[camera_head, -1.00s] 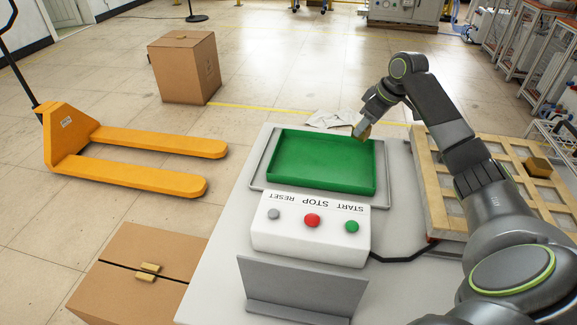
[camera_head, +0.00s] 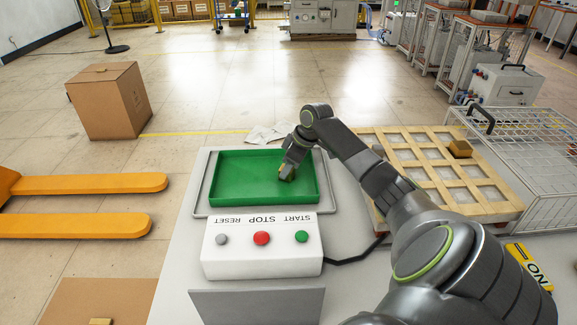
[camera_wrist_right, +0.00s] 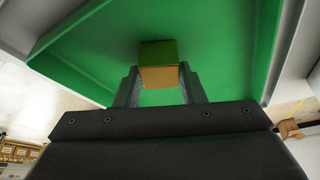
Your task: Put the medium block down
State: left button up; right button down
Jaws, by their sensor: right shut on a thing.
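My right gripper (camera_head: 286,167) is over the right part of the green tray (camera_head: 240,176). It is shut on a gold-brown block (camera_head: 288,174), the medium block as far as I can tell. In the right wrist view the block (camera_wrist_right: 158,76) sits between the two fingers of the gripper (camera_wrist_right: 160,88), with the green tray floor (camera_wrist_right: 215,50) behind it. I cannot tell whether the block touches the tray floor. My left gripper is not in view.
A white button box (camera_head: 262,258) stands in front of the tray, with a grey plate (camera_head: 258,305) nearer. Another gold-brown block (camera_head: 460,148) lies on the wooden pallet (camera_head: 490,205) at right. A cardboard box (camera_head: 110,103) stands on the floor. The left of the tray is clear.

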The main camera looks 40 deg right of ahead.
jog(key=c, duration=0.9)
grip_release()
jog(key=v, duration=1.2)
